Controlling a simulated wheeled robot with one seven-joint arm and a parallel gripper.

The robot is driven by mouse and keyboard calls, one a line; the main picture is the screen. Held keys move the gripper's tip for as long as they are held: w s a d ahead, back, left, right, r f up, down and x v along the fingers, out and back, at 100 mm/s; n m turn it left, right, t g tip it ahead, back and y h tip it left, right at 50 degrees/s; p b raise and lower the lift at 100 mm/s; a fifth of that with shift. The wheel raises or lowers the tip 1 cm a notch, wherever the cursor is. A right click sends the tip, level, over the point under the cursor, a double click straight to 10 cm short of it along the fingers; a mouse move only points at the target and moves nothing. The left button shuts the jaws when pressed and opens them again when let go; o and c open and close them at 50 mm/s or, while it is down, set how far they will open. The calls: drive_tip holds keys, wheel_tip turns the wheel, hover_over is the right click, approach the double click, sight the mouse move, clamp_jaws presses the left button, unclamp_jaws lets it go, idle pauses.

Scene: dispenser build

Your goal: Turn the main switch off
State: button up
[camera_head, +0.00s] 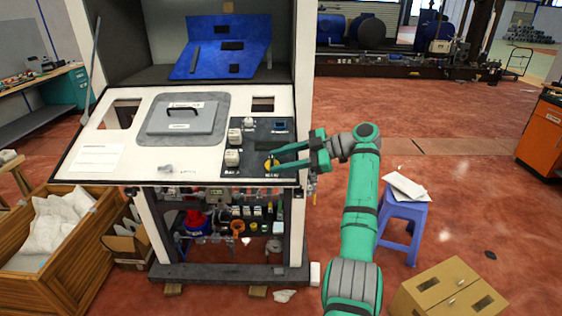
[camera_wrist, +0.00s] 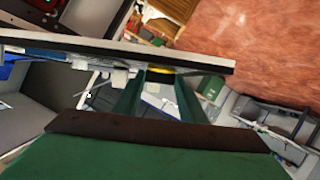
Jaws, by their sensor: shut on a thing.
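The main switch (camera_head: 271,164) is a yellow rotary knob at the lower right of the dark control panel (camera_head: 238,160) on the white machine top. In the wrist view a yellow edge of the switch (camera_wrist: 160,70) shows at the ends of my fingers. My gripper (camera_head: 284,158) comes in from the right and its fingers are closed on the switch's knob. The fingers hide part of the knob, and I cannot read its position. In the wrist view the green fingers (camera_wrist: 158,98) reach up to the panel.
White switch blocks (camera_head: 233,147) sit left on the panel. A grey lid (camera_head: 182,117) lies further left. A purple stool (camera_head: 402,215) and cardboard box (camera_head: 449,290) stand right of my arm. A wooden crate (camera_head: 80,272) stands at left. Red floor is open at right.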

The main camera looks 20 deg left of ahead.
drive_tip(key=shift+f, duration=0.1)
idle(0.3)
drive_tip(key=o, duration=1.1)
drive_tip(key=shift+c, duration=0.2)
drive_tip(key=shift+w, duration=0.1)
drive_tip(key=shift+d+r, duration=0.15)
drive_tip(key=shift+r, duration=0.05)
drive_tip(key=v, duration=1)
drive_tip(key=shift+d, duration=0.25)
drive_tip(key=shift+f, duration=0.1)
